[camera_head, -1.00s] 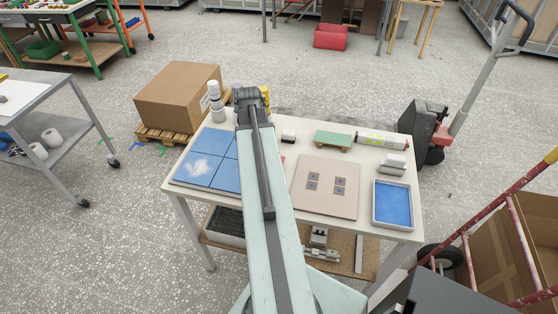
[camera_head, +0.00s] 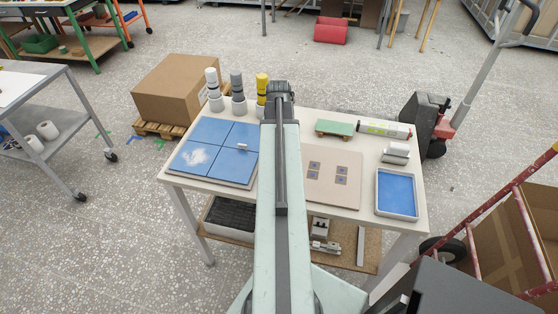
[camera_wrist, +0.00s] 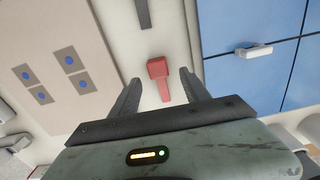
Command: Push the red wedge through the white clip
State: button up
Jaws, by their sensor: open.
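The red wedge (camera_wrist: 157,68) lies on the pale tabletop in the wrist view, its narrow part pointing toward my gripper (camera_wrist: 159,77). My gripper is open, with one finger on each side of the wedge in the picture; I see no contact, and cannot tell the height. The small white clip (camera_wrist: 254,51) stands on the blue tiles to the right in the wrist view. In the head view the clip (camera_head: 242,146) sits near a joint between the blue tiles (camera_head: 200,165). My arm hides the wedge and the fingers there.
A beige board (camera_head: 335,192) with several small dark squares lies right of my arm. A blue-lined tray (camera_head: 397,192) is at the right. Bottles (camera_head: 238,95) stand at the back left.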

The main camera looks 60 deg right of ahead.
notch_tip(320, 180, down, 3)
jog(key=shift+r+b, duration=0.15)
jog(key=shift+b, duration=0.5)
jog(key=shift+r, duration=0.2)
grip_shut()
jog(key=shift+r+p, duration=0.6)
jog(key=shift+p, duration=0.2)
notch_tip(320, 180, up, 3)
jog(key=p, duration=0.3)
jog(key=shift+r, duration=0.15)
jog(key=s+d, duration=1)
jog(key=d, duration=0.1)
jog(key=shift+s+r+p, duration=0.25)
jog(key=shift+s+p, duration=0.1)
jog(key=shift+p, duration=0.05)
jog(key=shift+s+d, duration=0.25)
jog(key=shift+s, duration=0.05)
